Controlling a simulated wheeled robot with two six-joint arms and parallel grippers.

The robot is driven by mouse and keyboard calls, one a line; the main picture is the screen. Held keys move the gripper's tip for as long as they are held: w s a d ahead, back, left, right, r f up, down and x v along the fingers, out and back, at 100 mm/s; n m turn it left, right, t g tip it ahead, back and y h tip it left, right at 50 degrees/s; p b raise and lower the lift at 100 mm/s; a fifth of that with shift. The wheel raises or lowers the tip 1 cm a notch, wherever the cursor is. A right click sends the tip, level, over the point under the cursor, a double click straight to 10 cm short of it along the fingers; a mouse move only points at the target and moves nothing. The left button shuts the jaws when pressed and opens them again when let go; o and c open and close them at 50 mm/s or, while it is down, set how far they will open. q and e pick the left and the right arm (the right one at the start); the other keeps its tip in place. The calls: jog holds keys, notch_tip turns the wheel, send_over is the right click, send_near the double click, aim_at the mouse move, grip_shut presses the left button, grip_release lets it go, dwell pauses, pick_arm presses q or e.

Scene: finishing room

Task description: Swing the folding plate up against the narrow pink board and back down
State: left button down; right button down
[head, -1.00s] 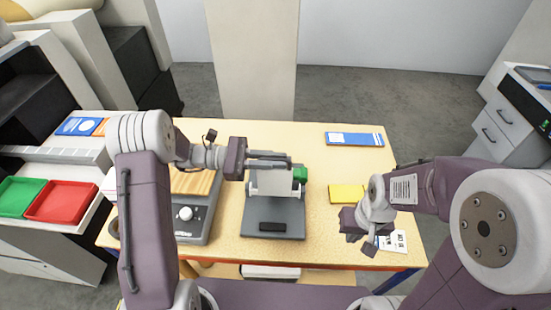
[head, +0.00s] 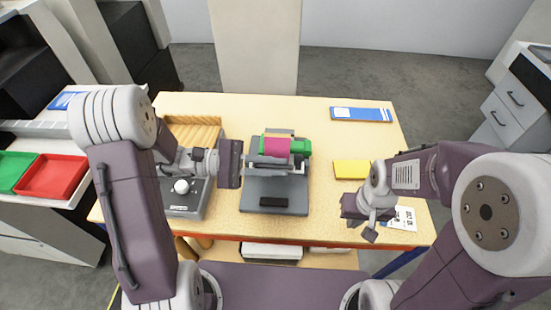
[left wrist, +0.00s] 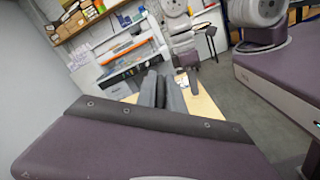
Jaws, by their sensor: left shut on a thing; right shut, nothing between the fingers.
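The folding device stands on the table with a grey base (head: 273,190) and a black pad on its near part. The narrow pink board (head: 277,147) stands at its back, in front of a green part (head: 300,148). My left gripper (head: 284,164) reaches in from the left, just in front of the pink board, and is shut on the folding plate. The plate is mostly hidden by the fingers, so its exact tilt cannot be told. In the left wrist view the fingers show, but the plate is not clear. My right gripper (head: 364,211) is shut and empty above the table's right side.
A grey device with a pale knob (head: 181,186) stands left of the folding device, near a wooden tray (head: 198,130). A yellow block (head: 351,169), a blue book (head: 361,114) and a white printed card (head: 404,219) lie to the right. The table between them is clear.

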pick_arm(q)
jog(key=shift+s+f, duration=0.2)
jog(key=shift+s, duration=0.05)
dwell(0.3)
jog(key=c, duration=1.5)
grip_release()
jog(key=shift+a, duration=0.15)
jog(key=a+b, duration=0.1)
jog(key=a, duration=0.8)
jog(key=shift+d, duration=0.1)
